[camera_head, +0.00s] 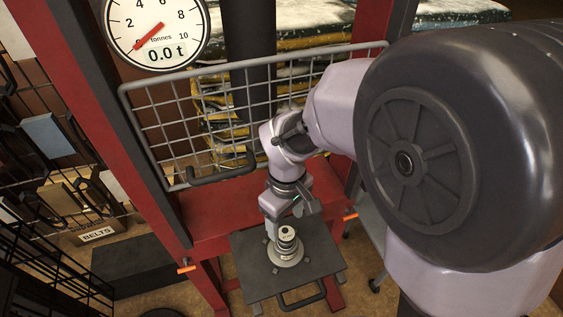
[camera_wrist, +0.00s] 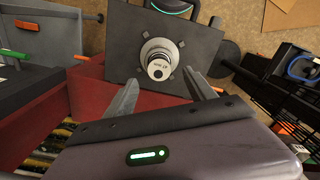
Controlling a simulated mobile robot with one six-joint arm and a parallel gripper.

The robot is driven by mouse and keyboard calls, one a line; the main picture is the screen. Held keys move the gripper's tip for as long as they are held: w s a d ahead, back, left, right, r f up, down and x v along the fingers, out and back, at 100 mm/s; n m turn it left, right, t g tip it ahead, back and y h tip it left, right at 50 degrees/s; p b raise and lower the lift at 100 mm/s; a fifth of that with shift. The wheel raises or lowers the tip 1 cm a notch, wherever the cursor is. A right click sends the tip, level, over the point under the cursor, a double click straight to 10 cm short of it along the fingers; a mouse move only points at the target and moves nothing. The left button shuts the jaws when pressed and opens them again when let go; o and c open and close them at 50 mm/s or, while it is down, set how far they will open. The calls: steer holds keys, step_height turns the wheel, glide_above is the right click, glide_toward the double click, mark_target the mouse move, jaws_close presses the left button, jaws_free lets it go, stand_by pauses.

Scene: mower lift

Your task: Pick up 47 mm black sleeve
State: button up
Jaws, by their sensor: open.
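A short, stepped cylindrical piece stands upright on a dark square plate (camera_head: 252,281). It has a pale, lettered end face and a dark band around it, which I take for the 47 mm black sleeve (camera_head: 287,240); the small lettering is hard to read. In the wrist view the sleeve (camera_wrist: 158,61) sits on a pale round base at the middle of the plate (camera_wrist: 122,48). My gripper (camera_wrist: 160,77) is open, its two fingers spread to either side of the sleeve in the picture, with nothing between them. In the head view my gripper (camera_head: 304,204) is just above and behind the sleeve.
A red press frame (camera_head: 215,215) surrounds the plate, with a grey wire-mesh guard (camera_head: 220,120) behind my arm. A dial (camera_head: 155,32) above reads 0.0 t. Racks with a BELTS box (camera_head: 97,234) stand at left. A grey cart (camera_head: 375,225) is at right.

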mark_target(286, 233)
steer(key=shift+f, duration=0.95)
steer(key=shift+f+b, duration=0.3)
step_height(286, 233, down, 5)
steer(key=shift+r+b, duration=0.1)
steer(key=shift+b, duration=1)
steer(key=shift+d, duration=0.1)
jaws_close()
